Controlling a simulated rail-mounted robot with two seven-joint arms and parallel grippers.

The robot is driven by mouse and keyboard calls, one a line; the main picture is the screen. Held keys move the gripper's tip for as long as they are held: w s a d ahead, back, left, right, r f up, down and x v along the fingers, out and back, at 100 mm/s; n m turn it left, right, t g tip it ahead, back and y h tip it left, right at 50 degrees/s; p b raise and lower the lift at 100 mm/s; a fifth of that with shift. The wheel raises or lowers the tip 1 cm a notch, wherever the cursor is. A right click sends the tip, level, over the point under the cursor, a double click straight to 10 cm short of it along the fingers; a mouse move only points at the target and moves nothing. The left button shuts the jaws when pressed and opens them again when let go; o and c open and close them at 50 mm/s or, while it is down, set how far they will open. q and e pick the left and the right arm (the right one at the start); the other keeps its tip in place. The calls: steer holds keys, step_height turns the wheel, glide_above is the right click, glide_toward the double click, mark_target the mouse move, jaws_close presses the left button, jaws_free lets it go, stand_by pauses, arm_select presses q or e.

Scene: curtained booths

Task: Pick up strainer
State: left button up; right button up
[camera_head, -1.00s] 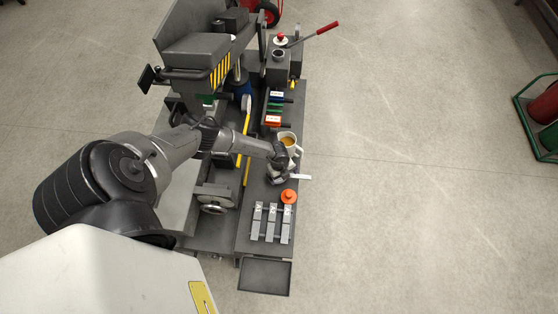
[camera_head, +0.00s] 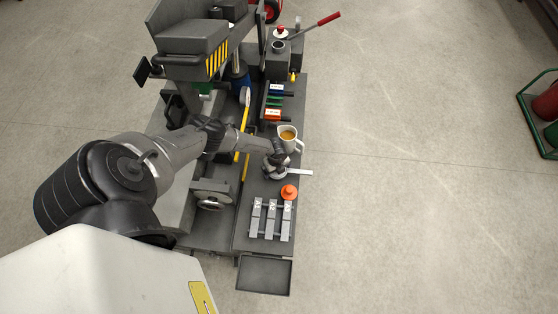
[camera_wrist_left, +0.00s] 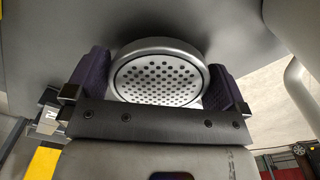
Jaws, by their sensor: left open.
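The strainer (camera_head: 299,172) is a flat metal piece with a light handle pointing right, lying on the dark bench top below the white cup. My left gripper (camera_head: 273,165) is over its round end and partly hides it. In the left wrist view the strainer's round perforated disc (camera_wrist_left: 158,82) with a grey rim sits between the two dark purple finger pads of my open left gripper (camera_wrist_left: 157,86). My right gripper is not in view.
A white cup (camera_head: 296,146) with brown liquid stands just above the strainer. An orange knob (camera_head: 289,192) and several grey blocks (camera_head: 271,221) lie below it. A yellow bar (camera_head: 244,135) runs along the left. Open floor lies to the right.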

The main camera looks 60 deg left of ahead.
arm_select(q)
steer(key=c, duration=0.6)
steer(key=shift+r, duration=0.1)
